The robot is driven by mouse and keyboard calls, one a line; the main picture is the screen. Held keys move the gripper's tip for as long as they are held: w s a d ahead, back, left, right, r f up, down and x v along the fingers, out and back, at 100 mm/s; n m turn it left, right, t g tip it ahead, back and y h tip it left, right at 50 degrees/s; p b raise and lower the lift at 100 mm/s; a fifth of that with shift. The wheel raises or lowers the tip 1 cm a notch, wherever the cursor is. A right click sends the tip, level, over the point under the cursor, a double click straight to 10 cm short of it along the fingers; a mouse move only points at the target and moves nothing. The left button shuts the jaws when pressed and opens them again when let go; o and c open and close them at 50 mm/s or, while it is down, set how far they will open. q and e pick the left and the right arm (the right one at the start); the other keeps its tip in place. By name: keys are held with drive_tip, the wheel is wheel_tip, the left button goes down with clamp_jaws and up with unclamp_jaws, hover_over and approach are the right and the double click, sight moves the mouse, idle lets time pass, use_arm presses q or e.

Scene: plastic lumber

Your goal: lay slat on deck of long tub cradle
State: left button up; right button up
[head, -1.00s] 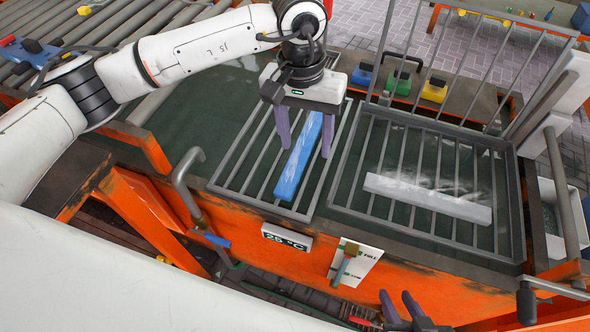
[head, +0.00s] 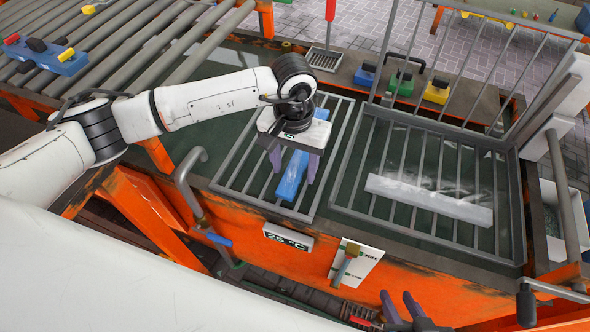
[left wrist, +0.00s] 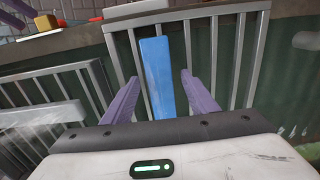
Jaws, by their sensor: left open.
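A blue slat (head: 292,178) lies on the bars of the left grid deck (head: 327,178); its far part is hidden under my left gripper in the head view. My left gripper (head: 292,168) is open above it, one finger on each side. In the left wrist view the blue slat (left wrist: 158,75) runs between the two open fingers (left wrist: 160,78), with gaps on both sides. A pale whitish slat (head: 428,199) lies across the bars of the right grid deck (head: 378,210). My right gripper (head: 398,297) is at the bottom edge, open and empty, away from both slats.
An upright barred gate (head: 460,60) stands behind the right grid. Blue, green and yellow blocks (head: 436,90) sit on the back ledge. A bent pipe (head: 182,170) rises at the tub's left front. A temperature display (head: 287,237) is on the orange front. Rollers (head: 120,50) lie at back left.

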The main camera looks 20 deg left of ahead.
use_arm(q)
drive_tip(key=shift+c, duration=0.4)
drive_tip(key=shift+r, duration=0.1)
drive_tip(key=c, duration=1.2)
